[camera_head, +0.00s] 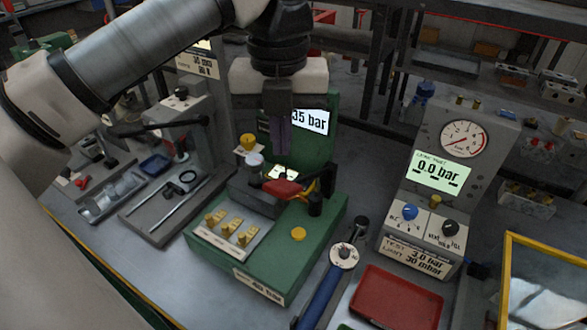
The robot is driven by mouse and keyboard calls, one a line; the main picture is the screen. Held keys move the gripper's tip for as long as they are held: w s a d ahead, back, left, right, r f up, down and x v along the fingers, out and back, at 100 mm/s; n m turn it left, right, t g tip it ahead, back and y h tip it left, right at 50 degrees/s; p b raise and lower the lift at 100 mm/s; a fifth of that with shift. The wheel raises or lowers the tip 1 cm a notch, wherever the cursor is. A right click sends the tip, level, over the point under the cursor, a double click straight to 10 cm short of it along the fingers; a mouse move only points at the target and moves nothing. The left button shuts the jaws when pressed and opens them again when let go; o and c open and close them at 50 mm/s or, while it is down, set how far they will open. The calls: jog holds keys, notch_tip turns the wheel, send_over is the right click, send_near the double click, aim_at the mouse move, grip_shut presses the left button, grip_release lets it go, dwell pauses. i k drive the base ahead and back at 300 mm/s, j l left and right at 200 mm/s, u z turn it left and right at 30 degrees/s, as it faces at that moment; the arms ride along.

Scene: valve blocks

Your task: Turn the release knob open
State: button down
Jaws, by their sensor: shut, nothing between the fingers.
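My gripper (280,145) points straight down with its fingers together and nothing between them. It hangs in front of the green test station's upright panel, above its clamp area, and covers part of the "35 bar" display (311,121). The green station (225,248) carries a red handle (284,188), a pale round cap (254,160), a yellow knob (248,142) and a yellow round button (298,234). My gripper appears apart from all of these. No label reading "release" is legible, so I cannot tell which part is the release knob.
A grey leak tester (440,170) with a gauge, blue knob (410,212) and black knob (450,228) stands right. A lever press (180,150) stands left. A yellow-framed box (508,270) is far right.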

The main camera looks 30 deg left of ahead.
aim_at(248, 141)
jog(key=k, duration=1)
